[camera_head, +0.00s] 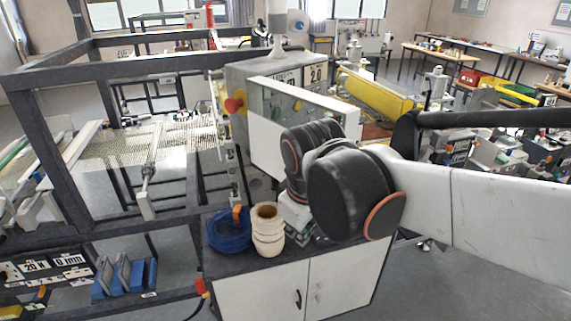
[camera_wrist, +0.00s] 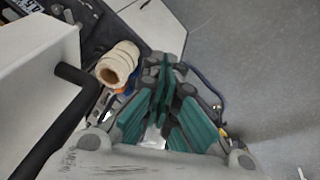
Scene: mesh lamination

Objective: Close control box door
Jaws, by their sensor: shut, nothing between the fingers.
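The grey control box (camera_head: 238,78) stands on the cabinet in the middle of the head view, with a red button on its left side. A white panel, apparently its door (camera_head: 264,146), stands out from its front; I cannot tell the exact angle. In the wrist view a white panel (camera_wrist: 38,65) with a black bar (camera_wrist: 62,108) fills the left side, likely the same door and its handle. My gripper (camera_wrist: 167,78) is shut and empty, with green finger pads, to the right of that panel and apart from it. In the head view my arm hides the gripper and part of the box.
A cream roll (camera_head: 267,232) and a blue coil (camera_head: 229,232) sit on the cabinet top (camera_head: 225,263) below the box. The roll also shows beside my fingers in the wrist view (camera_wrist: 117,62). A dark machine frame (camera_head: 55,150) stands at left. Grey floor is open at right in the wrist view.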

